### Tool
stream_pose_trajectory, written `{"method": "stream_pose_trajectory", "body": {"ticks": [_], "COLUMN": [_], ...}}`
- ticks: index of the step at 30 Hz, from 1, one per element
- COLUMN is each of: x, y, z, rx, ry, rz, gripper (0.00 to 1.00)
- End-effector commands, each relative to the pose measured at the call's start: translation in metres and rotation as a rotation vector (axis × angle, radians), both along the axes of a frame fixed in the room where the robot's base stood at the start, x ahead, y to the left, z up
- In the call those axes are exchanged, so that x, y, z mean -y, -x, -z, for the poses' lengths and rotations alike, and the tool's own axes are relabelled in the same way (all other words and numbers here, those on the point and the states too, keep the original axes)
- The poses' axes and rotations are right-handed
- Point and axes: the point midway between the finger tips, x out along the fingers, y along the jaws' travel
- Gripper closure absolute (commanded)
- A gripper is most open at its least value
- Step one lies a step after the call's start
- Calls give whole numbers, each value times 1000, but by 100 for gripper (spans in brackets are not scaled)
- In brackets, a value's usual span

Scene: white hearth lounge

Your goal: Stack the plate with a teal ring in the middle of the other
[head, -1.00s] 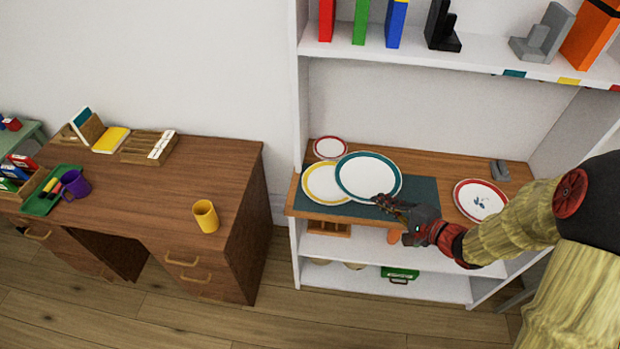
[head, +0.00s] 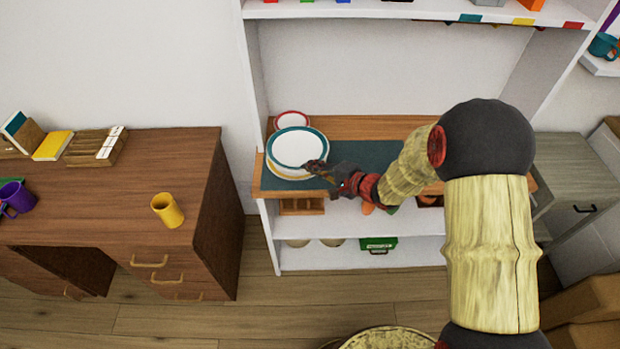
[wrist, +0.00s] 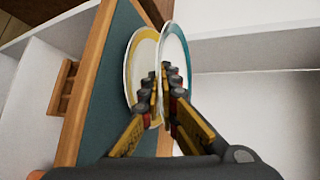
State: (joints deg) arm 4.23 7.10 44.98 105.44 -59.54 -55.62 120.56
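The teal-ringed plate (head: 299,146) is held roughly level over the left part of the shelf, covering most of the yellow-ringed plate (head: 271,170). Only the yellow plate's near and left edge shows in the head view. My gripper (head: 318,167) is at the teal plate's near right rim. In the wrist view, the fingers (wrist: 160,84) close on the rim of the teal-ringed plate (wrist: 174,52). The yellow-ringed plate (wrist: 141,62) lies beneath it on the mat, and a narrow gap seems to show between them.
A dark teal mat (head: 375,154) covers part of the wooden shelf top (head: 358,125). A small red-ringed plate (head: 291,119) sits close behind the plates. The shelf's white left upright (head: 254,85) is near. A desk with a yellow mug (head: 167,210) stands left.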

Motion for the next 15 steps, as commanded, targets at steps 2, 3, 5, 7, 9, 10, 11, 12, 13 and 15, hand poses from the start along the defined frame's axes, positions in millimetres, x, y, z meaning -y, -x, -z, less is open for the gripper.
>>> {"method": "stream_pose_trajectory", "body": {"ticks": [2,3,5,7,9,10,11,12,13,15], "x": [-2,-2,-5,-7,-6,-6,-6,-6,-6,-6], "y": [-3,-4,-7,-9,-8,-8,-8,-8,-8,-8], "z": [1,3,8,16,28,32,35,39,41,42], "rx": [4,4,4,4,3,3,4,4,4,4], "ry": [-1,-1,-1,0,-1,-1,0,0,0,0], "rz": [0,0,0,1,1,1,1,1,1,1], "gripper": [100,100,100,100,100,100,100,100,100,100]}}
